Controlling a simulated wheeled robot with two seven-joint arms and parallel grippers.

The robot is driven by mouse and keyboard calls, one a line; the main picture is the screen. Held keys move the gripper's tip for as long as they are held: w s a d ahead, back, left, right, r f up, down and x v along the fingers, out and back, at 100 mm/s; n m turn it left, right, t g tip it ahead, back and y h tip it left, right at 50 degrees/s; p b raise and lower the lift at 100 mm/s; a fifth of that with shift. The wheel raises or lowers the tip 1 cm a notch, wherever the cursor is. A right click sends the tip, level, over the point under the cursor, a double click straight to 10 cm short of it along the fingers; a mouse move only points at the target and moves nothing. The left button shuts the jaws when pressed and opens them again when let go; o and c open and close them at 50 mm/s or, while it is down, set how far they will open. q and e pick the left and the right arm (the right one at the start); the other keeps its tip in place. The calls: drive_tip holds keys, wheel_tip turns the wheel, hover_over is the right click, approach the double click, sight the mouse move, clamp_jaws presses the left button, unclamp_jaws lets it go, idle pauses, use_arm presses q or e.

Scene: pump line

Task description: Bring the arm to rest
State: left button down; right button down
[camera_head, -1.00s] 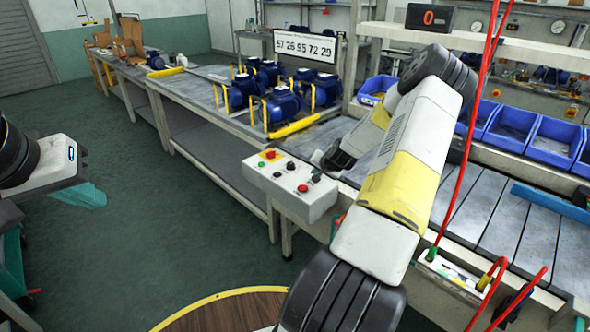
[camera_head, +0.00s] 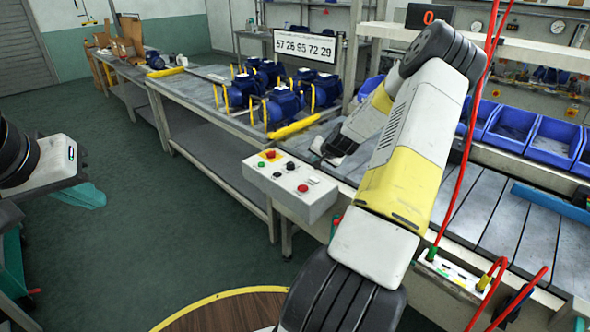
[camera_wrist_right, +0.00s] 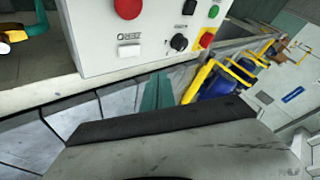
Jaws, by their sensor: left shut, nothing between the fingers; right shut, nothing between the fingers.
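My right arm (camera_head: 405,155) rises from the bottom centre in the head view, bends at a high elbow, and its forearm runs down behind to the left. Its wrist end (camera_head: 338,143) is over the bench, just behind the grey control box (camera_head: 292,186). In the right wrist view my right gripper (camera_wrist_right: 165,90) shows teal fingers, shut and empty, close below the control box (camera_wrist_right: 150,35). My left gripper (camera_head: 85,196) shows as a teal tip under the white wrist at the left edge, shut and empty over the floor.
Blue pumps (camera_head: 283,107) with yellow handles stand on the bench behind the box. Blue bins (camera_head: 510,128) line the right rear. Green floor (camera_head: 130,250) is open between the left arm and bench.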

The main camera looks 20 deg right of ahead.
idle(0.5)
drive_tip(key=s+a+r+n+g, duration=0.1)
drive_tip(key=s+a+r+n, duration=0.2)
drive_tip(key=s+a+r, duration=0.5)
drive_tip(key=s+a+r+n+g, duration=0.1)
drive_tip(key=s+a+r+n, duration=0.35)
drive_tip(key=a+r, duration=0.8)
drive_tip(key=s+a+r+n+y, duration=0.1)
drive_tip(key=s+a+r, duration=0.2)
drive_tip(key=s, duration=0.8)
drive_tip(key=s+a+r+n+g+y, duration=0.1)
drive_tip(key=s+a+r, duration=0.2)
drive_tip(key=s, duration=0.8)
drive_tip(key=shift+a+r+y, duration=0.25)
drive_tip(key=shift+a+y, duration=0.05)
drive_tip(key=shift+a, duration=0.25)
drive_tip(key=shift+n, duration=0.25)
